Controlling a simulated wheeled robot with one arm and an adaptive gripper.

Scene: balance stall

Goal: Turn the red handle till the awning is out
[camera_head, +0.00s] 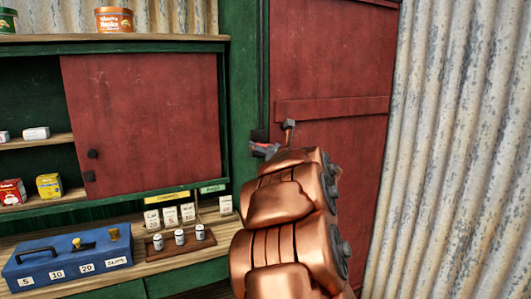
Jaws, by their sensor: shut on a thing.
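My copper-coloured arm rises from the bottom middle of the head view. My gripper (264,151) is at its far end, small and mostly hidden behind the arm. It is shut on the red handle (266,146), of which only a small red part shows between dark grey pieces. This spot is at the green post, beside the left edge of the red door. A thin dark rod (264,70) runs up the post above it. The awning is not in view.
A red sliding panel (145,120) covers much of the green cabinet on the left. Below, the counter holds a blue cash box (68,262), a wooden rack (187,245) with small weights, and price cards. The red door (330,65) and a corrugated wall (450,150) stand right.

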